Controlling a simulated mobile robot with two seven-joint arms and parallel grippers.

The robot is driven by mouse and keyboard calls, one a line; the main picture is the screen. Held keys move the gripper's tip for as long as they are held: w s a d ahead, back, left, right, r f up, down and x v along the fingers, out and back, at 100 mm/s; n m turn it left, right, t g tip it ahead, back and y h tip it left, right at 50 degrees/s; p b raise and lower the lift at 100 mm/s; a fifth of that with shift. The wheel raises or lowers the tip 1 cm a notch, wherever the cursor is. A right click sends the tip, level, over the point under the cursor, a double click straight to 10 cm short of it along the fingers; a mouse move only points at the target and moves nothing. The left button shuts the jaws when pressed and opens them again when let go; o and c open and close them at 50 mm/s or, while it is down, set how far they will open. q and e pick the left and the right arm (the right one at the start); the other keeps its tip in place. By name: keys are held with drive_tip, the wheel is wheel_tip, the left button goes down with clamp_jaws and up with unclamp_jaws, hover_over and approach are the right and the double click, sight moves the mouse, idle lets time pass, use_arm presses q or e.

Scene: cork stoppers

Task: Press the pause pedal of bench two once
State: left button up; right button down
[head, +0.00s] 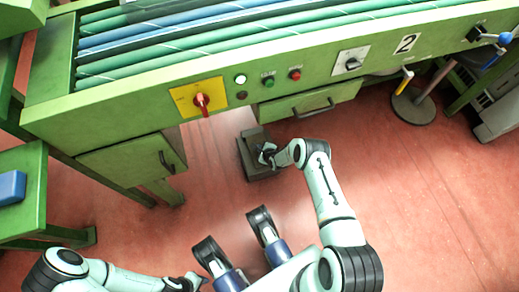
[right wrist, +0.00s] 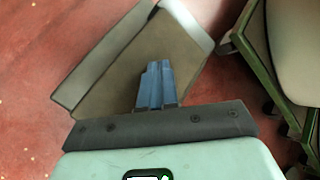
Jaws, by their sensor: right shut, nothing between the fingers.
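The pedal (head: 248,153) is a dark grey box on the red floor in front of the green bench (head: 130,128), which carries a "2" label (head: 406,43). My right gripper (head: 265,154) is at the pedal, over its right part. In the right wrist view the shut blue-grey fingers (right wrist: 154,82) lie over the brownish pedal plate (right wrist: 115,78), with nothing between them. I cannot tell whether the tips touch the plate or whether it is pressed down. My left gripper (head: 187,283) is low at the bottom edge, partly cut off, its fingers unclear.
The bench front has a red switch on a yellow plate (head: 186,101), small buttons, and drawers with handles. A round-based stand (head: 413,107) is at the right, and a green side table with a blue item (head: 11,187) at the left.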

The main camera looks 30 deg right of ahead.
drive_tip(key=shift+f, duration=1.1)
idle(0.8)
drive_tip(key=shift+s+r, duration=0.1)
drive_tip(key=shift+r+p, duration=0.95)
drive_tip(key=shift+r, duration=0.5)
drive_tip(key=shift+r+p, duration=0.2)
drive_tip(key=shift+p, duration=0.2)
drive_tip(key=shift+r+p, duration=1.55)
drive_tip(key=shift+r, duration=0.8)
